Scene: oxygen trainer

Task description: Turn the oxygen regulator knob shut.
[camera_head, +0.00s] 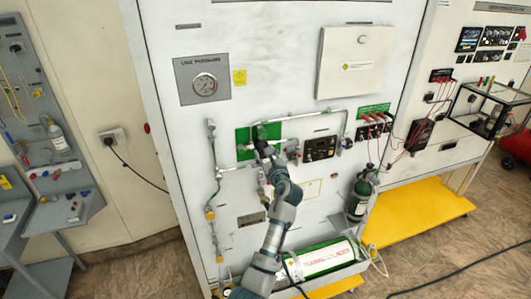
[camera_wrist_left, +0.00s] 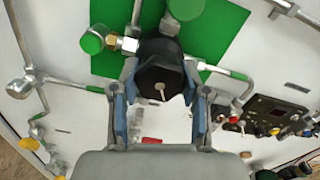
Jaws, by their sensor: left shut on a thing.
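The oxygen regulator knob is a round black knob (camera_wrist_left: 160,68) in front of a green plate (camera_wrist_left: 225,30) on the white panel. In the left wrist view my left gripper (camera_wrist_left: 160,88) has its two fingers on either side of the knob and is shut on it. In the head view my left gripper (camera_head: 264,150) reaches up to the green plate (camera_head: 243,135), and it hides most of the knob there. Brass fittings and a green cap (camera_wrist_left: 92,43) sit beside the knob. My right gripper is not in view.
Metal pipes (camera_head: 213,165) run around the plate. A pressure gauge (camera_head: 204,85) is above left, and a black control box (camera_head: 319,149) is to the right. A green cylinder (camera_head: 325,260) lies below, and another cylinder (camera_head: 359,197) stands at the right.

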